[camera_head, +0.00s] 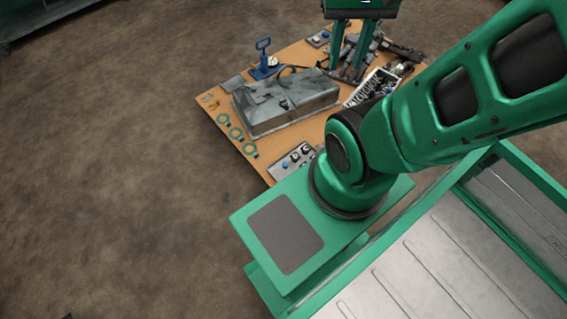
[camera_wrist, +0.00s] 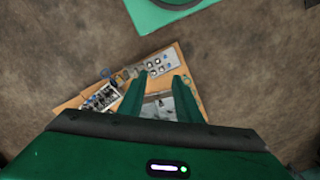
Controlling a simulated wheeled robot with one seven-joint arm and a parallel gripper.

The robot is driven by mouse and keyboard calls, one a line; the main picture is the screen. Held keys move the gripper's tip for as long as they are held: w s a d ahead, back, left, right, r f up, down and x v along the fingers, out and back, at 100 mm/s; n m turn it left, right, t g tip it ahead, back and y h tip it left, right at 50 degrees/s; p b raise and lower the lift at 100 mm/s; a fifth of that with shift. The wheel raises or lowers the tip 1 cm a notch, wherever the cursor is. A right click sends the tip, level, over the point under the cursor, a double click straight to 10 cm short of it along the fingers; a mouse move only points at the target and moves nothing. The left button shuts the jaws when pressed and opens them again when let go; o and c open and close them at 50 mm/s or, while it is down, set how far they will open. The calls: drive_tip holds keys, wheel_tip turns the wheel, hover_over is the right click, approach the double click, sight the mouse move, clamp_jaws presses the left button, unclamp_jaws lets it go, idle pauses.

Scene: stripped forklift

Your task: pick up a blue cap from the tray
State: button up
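A small grey tray (camera_head: 278,170) with several small knob-like pieces lies at the near edge of the wooden board, partly hidden by my arm. It also shows in the wrist view (camera_wrist: 172,66), with small bluish pieces such as a likely blue cap (camera_wrist: 149,65). Another small tray (camera_head: 314,42) with a bluish piece lies at the far edge. The pieces are too small to identify surely. My gripper (camera_head: 347,73) is over the far part of the board, fingers apart and empty. In the wrist view, my gripper (camera_wrist: 160,77) shows two spread fingers, apart from the tray.
A grey metal case (camera_head: 285,103) fills the middle of the wooden board (camera_head: 210,99). A blue handled tool (camera_head: 264,62) stands behind it. Green rings (camera_head: 236,133) lie along the left edge. A bin of dark parts (camera_head: 372,87) is at right. Floor at left is clear.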

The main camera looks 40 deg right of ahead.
drive_tip(key=shift+o, duration=0.4)
drive_tip(key=shift+w+a, duration=0.1)
drive_tip(key=shift+a, duration=0.2)
drive_tip(key=shift+o, duration=1.2)
drive_tip(key=shift+s+r, duration=0.15)
drive_tip(key=shift+s, duration=0.2)
drive_tip(key=w+d+f+n+h, duration=0.1)
drive_tip(key=w+d+f+n, duration=0.3)
drive_tip(key=w, duration=0.5)
drive_tip(key=w+d+f+n, duration=0.2)
drive_tip(key=w+f+n, duration=0.35)
drive_tip(key=w, duration=0.25)
drive_tip(key=w+d+f+n, duration=0.1)
drive_tip(key=w+f+n, duration=0.3)
drive_tip(key=w+f, duration=0.5)
drive_tip(key=n+y, duration=0.1)
drive_tip(key=n, duration=1.4)
hover_over(286, 164)
drive_tip(key=shift+m, duration=0.25)
drive_tip(key=f, duration=5.4)
drive_tip(key=shift+w+f, duration=0.3)
drive_tip(key=shift+f, duration=0.05)
drive_tip(key=shift+s+f, duration=0.15)
drive_tip(key=shift+f, duration=3.15)
clamp_jaws()
